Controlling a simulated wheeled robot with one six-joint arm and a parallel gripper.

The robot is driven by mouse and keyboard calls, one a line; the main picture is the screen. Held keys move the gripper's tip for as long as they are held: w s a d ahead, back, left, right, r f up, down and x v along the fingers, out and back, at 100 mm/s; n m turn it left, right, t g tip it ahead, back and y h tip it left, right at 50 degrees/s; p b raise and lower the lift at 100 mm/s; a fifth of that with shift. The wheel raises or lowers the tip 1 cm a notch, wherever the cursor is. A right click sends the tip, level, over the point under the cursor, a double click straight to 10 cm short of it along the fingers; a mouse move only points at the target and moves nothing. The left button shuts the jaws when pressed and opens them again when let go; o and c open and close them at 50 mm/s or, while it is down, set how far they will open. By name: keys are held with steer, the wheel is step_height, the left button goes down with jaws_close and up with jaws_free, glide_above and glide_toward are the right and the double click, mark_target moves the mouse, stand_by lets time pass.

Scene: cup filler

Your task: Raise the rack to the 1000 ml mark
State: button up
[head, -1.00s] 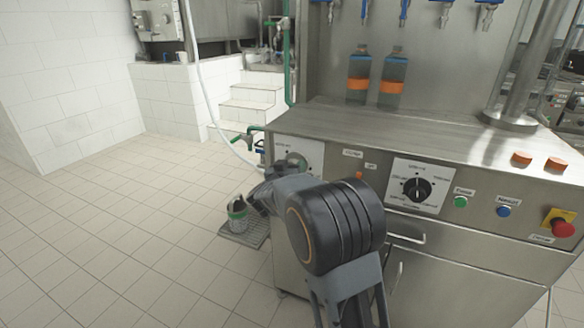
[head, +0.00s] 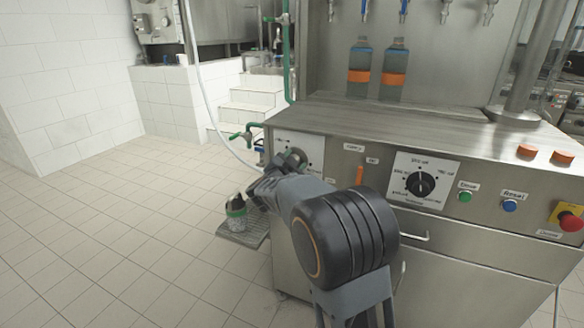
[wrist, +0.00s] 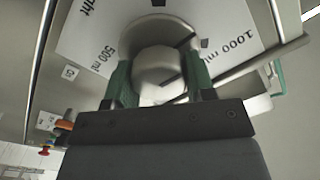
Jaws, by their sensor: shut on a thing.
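A round metal knob (wrist: 158,72) sits on a white dial plate (wrist: 95,35) printed "500 ml" and "1000 ml" in the wrist view. My gripper (wrist: 160,88) is shut on the knob, with a green finger on each side. A grey bar crosses the plate beside it, near the "1000 ml" print; I cannot tell exactly where the knob points. In the head view my gripper (head: 266,188) reaches the left end of the machine front, at the dial plate (head: 312,147), partly hiding it. Two bottles with orange bands, a left one (head: 359,60) and a right one (head: 394,62), stand upright below the nozzles. The rack is not clearly seen.
An orange lever (head: 360,174) and a black selector (head: 420,184) are right of my arm. Green (head: 465,197), blue (head: 509,205) and red (head: 571,221) buttons sit further right. A dark container (head: 236,206) stands on a low tray (head: 255,239). The floor at left is clear.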

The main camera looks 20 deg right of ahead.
steer(key=m+b, duration=0.2)
steer(key=m, duration=0.2)
steer(key=shift+d+f, duration=0.1)
steer(key=shift+f, duration=0.05)
steer(key=shift+s+m+b, duration=0.1)
steer(key=shift+m+b, duration=0.75)
steer(key=shift+m, duration=0.35)
steer(key=o, duration=0.9)
steer(key=p+v, duration=0.2)
steer(key=v, duration=1.1)
steer(key=shift+s+a+p, duration=0.25)
steer(key=shift+a+p, duration=0.05)
steer(key=shift+a, duration=0.05)
